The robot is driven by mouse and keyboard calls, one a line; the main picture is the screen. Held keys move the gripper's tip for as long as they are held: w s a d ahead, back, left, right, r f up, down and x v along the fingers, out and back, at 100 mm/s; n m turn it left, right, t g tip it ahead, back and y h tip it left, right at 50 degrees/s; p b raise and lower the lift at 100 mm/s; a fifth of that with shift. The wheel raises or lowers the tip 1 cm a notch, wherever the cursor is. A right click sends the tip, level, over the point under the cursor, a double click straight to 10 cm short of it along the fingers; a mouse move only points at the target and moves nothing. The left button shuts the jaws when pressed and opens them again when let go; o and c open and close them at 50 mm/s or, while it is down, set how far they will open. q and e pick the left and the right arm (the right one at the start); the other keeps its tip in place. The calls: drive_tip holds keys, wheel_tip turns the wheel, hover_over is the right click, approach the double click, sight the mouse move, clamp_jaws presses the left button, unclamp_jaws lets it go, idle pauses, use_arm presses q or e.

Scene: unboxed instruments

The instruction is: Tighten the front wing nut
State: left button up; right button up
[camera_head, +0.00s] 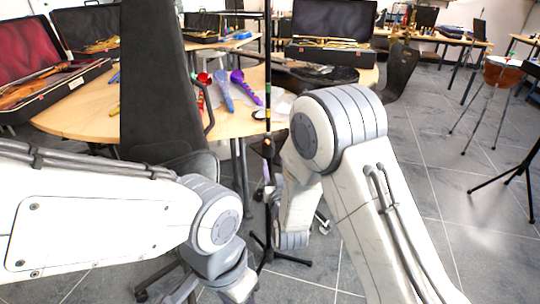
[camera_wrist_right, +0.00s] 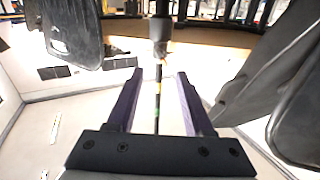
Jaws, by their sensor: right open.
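A thin black upright stand pole (camera_head: 268,90) with small coloured bands runs down the middle of the head view to a tripod foot (camera_head: 265,255). In the right wrist view the pole (camera_wrist_right: 157,110) also shows, with a dark collar or clamp (camera_wrist_right: 160,30) at its top. My right gripper (camera_wrist_right: 159,76) is open, its two purple-sided fingers on either side of the pole in the picture. I cannot tell their depth to it, and no contact shows. The wing nut itself is too small or hidden to make out. My left gripper is out of view; only its arm shows.
A black chair (camera_head: 160,80) stands close on the left. Behind it, a round wooden table (camera_head: 85,122) bears open instrument cases (camera_head: 40,70) and colourful small instruments (camera_head: 225,88). Another tripod stand (camera_head: 515,170) is at the right.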

sight(270, 144)
drive_tip(key=w, duration=0.6)
drive_tip(key=w+a, duration=0.1)
drive_tip(key=w, duration=0.2)
drive_tip(key=shift+w+a+b, duration=0.1)
drive_tip(key=shift+w+b, duration=0.3)
